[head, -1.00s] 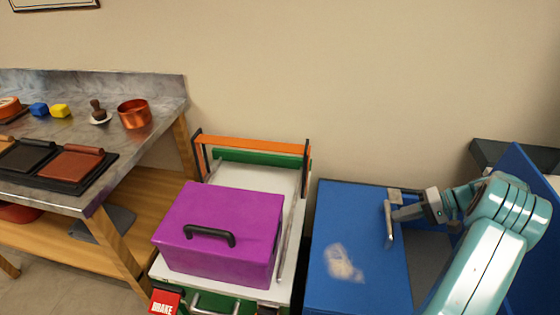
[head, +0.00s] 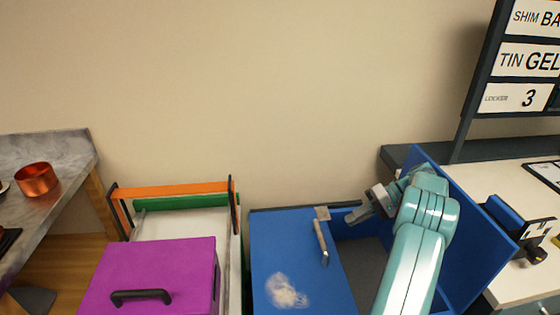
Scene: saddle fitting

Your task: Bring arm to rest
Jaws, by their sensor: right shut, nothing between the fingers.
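My right arm (head: 409,262) is teal and comes in from the bottom right, over the blue locker. My right gripper (head: 362,212) is shut and empty. It is above the dark opening, a little to the right of the metal handle (head: 321,241), and apart from it in the picture. The handle is on the locker's blue top panel (head: 287,248), which has a pale worn patch. The opening (head: 366,262) right of the panel shows a grey inside, partly hidden by my arm. My left gripper is out of view.
A purple box (head: 150,272) with a black handle sits on a cart with an orange bar (head: 175,190) at left. A copper pot (head: 37,179) stands on the grey bench. A blue upright panel (head: 455,235) and a white counter (head: 480,180) with a sign board (head: 515,60) are at right.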

